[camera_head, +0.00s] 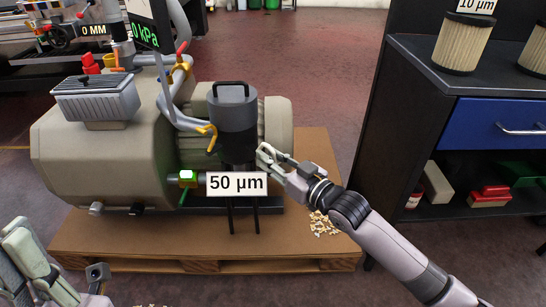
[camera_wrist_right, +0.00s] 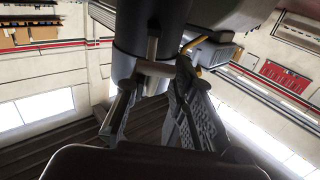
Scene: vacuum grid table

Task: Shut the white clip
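A dark grey filter canister (camera_head: 232,112) with a black top handle stands in front of a beige pump (camera_head: 110,160). My right gripper (camera_head: 264,154) is at the canister's lower right side. In the right wrist view a pale T-shaped piece (camera_wrist_right: 155,68), which looks like the white clip, lies against the canister (camera_wrist_right: 130,35). The fingers of my right gripper (camera_wrist_right: 155,88) are apart, one on each side of this piece; whether they touch it I cannot tell. In the head view the gripper hides the clip. My left gripper (camera_head: 35,255) shows partly at the lower left, away from the canister.
A yellow clip (camera_head: 210,136) hangs on the canister's left side by a grey hose. A "50 µm" sign (camera_head: 237,184) stands in front. The pump sits on a wooden pallet (camera_head: 150,240) with pale crumbs (camera_head: 322,224). A dark cabinet (camera_head: 440,100) stands at the right.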

